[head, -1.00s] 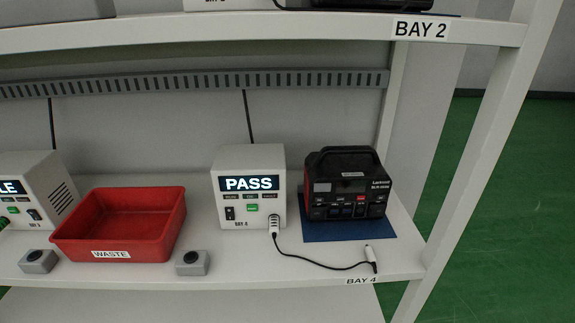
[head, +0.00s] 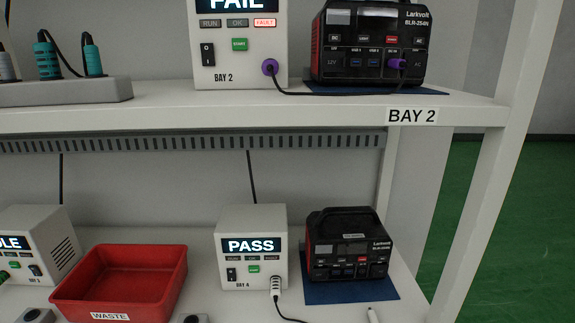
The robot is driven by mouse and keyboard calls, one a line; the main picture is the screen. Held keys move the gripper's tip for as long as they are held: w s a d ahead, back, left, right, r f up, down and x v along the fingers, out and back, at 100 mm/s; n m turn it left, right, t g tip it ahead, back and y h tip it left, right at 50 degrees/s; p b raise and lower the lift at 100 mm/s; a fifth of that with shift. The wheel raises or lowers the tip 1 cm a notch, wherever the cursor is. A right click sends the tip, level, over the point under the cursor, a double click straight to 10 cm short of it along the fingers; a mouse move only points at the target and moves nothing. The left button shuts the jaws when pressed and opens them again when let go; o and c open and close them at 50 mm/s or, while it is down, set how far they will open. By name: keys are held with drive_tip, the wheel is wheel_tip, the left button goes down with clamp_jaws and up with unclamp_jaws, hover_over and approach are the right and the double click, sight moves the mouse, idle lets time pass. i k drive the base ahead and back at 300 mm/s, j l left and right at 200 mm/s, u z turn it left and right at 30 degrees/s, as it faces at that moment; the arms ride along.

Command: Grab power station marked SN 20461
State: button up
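Two black power stations are in the head view. The lower one (head: 349,265), with a top handle and red side trim, stands on a blue mat (head: 330,293) on the lower shelf. The upper one (head: 345,46), cut off by the top edge, stands on a blue mat on the upper shelf. A purple plug (head: 397,64) is in its front, joined by a black cable to the BAY 2 tester. The lower station has a pale label on its handle, too small to read. I cannot read SN 20461 on either. My gripper is not in view.
The BAY 2 tester (head: 222,60) shows FAIL; the BAY 4 tester (head: 234,272) below shows PASS, with a cable. A red WASTE bin (head: 168,295) and another tester (head: 20,240) stand left. The shelf post (head: 487,190) bounds the right; green floor lies beyond.

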sight(341, 238)
drive_tip(key=l+u, duration=0.2)
drive_tip(key=u, duration=0.4)
drive_tip(key=i+l+u, duration=0.1)
drive_tip(key=l+u, duration=0.2)
drive_tip(key=l, duration=0.55)
drive_tip(key=l+u, duration=0.3)
drive_tip(key=l, duration=0.5)
drive_tip(key=i+l, duration=0.1)
drive_tip(key=l, duration=0.3)
drive_tip(key=i+l, duration=0.1)
drive_tip(key=l, duration=0.7)
drive_tip(key=i, duration=0.05)
